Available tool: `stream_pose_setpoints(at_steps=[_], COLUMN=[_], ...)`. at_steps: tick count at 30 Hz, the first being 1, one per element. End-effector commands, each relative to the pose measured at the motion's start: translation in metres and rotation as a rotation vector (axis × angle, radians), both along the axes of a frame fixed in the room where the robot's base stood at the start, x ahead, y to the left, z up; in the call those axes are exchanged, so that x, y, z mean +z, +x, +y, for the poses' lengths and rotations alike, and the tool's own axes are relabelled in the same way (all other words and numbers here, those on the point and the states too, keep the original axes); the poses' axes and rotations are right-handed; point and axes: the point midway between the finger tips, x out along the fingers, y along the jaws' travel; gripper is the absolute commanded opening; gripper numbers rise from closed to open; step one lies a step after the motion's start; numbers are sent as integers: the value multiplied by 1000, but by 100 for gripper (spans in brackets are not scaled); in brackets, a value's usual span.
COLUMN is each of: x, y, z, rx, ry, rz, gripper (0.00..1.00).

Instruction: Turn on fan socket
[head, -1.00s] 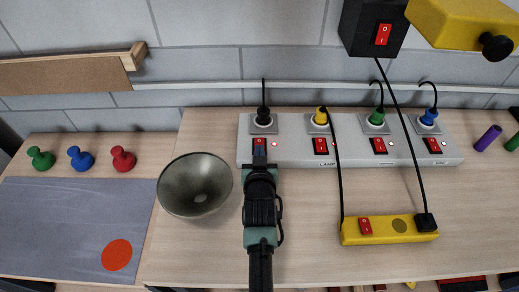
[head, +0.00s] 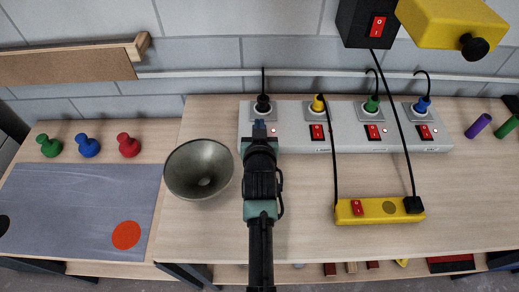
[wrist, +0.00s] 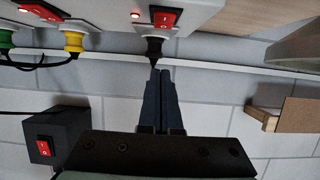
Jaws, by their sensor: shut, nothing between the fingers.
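A grey power strip (head: 345,138) on the wooden bench has several sockets in a row, each with a red rocker switch and a small light. Black (head: 263,104), yellow (head: 318,104), green (head: 372,104) and blue (head: 422,104) plugs sit in them. The label under the yellow one reads LAMP; I cannot read which is the fan. My gripper (head: 259,128) is shut and empty over the leftmost socket, hiding its switch in the head view. In the wrist view my fingertips (wrist: 158,72) are close by the black plug (wrist: 153,48); that socket's red switch (wrist: 165,18) shows beyond, its light lit.
A dark metal bowl (head: 185,180) stands left of my arm. A yellow power bar (head: 380,210) lies right, its cable hanging across the strip. A black switch box (head: 370,22) and yellow box (head: 455,24) are above. Green, blue and red pegs stand left.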

Motion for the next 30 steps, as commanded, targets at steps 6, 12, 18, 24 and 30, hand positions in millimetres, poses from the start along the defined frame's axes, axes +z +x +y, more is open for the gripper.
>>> stream_pose_setpoints(at_steps=[6, 12, 18, 24, 30], x=[-5, 0, 3, 4, 5], y=[-41, -73, -92, -97, -97], z=[0, 0, 0, 0, 0], rx=[-1, 0, 0, 0, 0], ry=[2, 1, 1, 0, 0], rz=[8, 7, 7, 7, 7], gripper=[0, 0, 0, 0, 0])
